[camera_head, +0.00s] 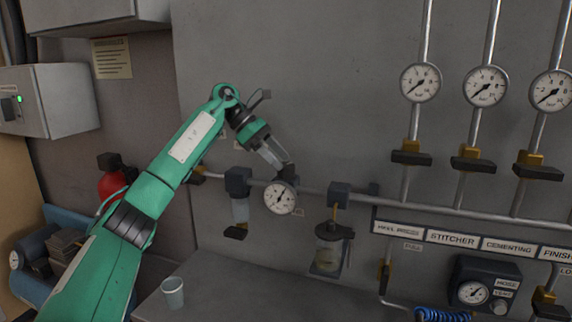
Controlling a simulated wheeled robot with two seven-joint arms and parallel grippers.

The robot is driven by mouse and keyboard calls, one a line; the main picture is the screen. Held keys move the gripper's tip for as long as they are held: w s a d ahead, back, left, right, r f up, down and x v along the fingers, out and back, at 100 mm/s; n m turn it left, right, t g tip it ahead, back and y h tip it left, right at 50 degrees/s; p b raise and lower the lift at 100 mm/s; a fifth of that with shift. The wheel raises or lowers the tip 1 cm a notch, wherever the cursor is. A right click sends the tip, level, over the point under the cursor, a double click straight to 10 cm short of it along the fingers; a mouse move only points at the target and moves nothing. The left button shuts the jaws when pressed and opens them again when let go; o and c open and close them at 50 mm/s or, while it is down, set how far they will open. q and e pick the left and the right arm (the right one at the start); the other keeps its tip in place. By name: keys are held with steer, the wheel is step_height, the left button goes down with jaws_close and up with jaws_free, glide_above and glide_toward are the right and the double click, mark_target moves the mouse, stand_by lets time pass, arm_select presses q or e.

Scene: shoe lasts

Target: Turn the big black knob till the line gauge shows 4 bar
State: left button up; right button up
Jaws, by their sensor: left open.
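The white round line gauge (280,198) sits on the wall pipe at the middle of the head view. Its needle shows, but the scale is too small to read surely. A dark part, seemingly the big black knob (291,173), shows just above the gauge and is partly hidden by my fingers. My left gripper (276,158) comes in from the upper left, tilted down to the right, open, with its fingertips at the top of this dark part. I cannot tell whether they touch it. My right gripper is not in view.
A filter bowl (239,210) hangs left of the gauge, and a lubricator jar (329,252) hangs to its right. Several gauges (420,82) with pipes and valves are at the upper right. A cup (173,292) stands on the bench (230,290). A red cylinder (111,184) is behind my arm.

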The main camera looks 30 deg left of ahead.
mark_target(285, 164)
arm_select(q)
steer(key=x, duration=0.2)
steer(key=shift+d+f, duration=0.15)
steer(key=shift+d, duration=0.05)
steer(key=shift+w+d+f, duration=0.15)
steer(key=shift+d+f, duration=0.05)
steer(key=shift+f, duration=0.05)
steer(key=shift+d+f, duration=0.1)
steer(key=c, duration=1)
steer(key=shift+o, duration=0.2)
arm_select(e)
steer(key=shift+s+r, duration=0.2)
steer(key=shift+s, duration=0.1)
arm_select(q)
steer(key=shift+n, duration=0.3)
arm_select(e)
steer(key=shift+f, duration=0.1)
